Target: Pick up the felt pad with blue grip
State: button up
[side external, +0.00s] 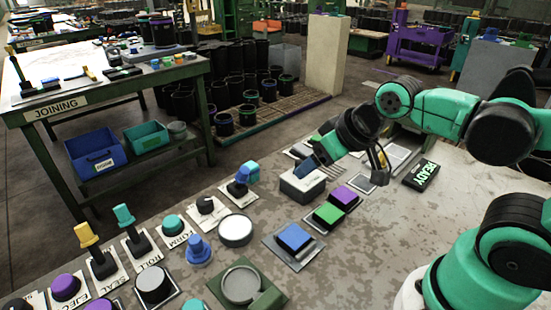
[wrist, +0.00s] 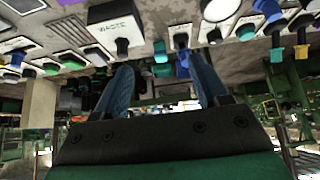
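My gripper (side external: 310,163) is above the grey box (side external: 301,187) at the back of the bench in the side view. In the wrist view its two blue fingers (wrist: 160,78) are spread wide, with nothing held between them. I cannot tell for sure which piece is the felt pad with blue grip. Blue candidates in the side view are a square blue block (side external: 294,236) on a grey plate, a round-based blue knob (side external: 199,250) and a blue-topped piece (side external: 238,186). All are apart from my gripper. A blue piece (wrist: 160,51) shows beyond the fingers in the wrist view.
Green (side external: 328,213) and purple (side external: 344,195) blocks sit beside the blue block. A green holder (side external: 265,300) stands at the front, and upright levers (side external: 128,225) line the left. A black READY sign (side external: 421,175) lies at right. The bench's right middle is bare.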

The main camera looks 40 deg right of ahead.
jog(key=n+g+y, duration=0.4)
jog(key=n+g, duration=0.1)
jog(key=n, duration=0.8)
send_over(196, 238)
jog(key=d, duration=0.2)
jog(key=f, duration=0.6)
jog(key=shift+s+d, duration=0.1)
jog(key=shift+s, duration=0.3)
jog(key=shift+w+a+f+n, duration=0.1)
jog(key=shift+a+f+n, duration=0.2)
jog(key=shift+a+f, duration=0.15)
jog(key=shift+g, duration=0.3)
jog(key=shift+x, duration=2.55)
grip_shut()
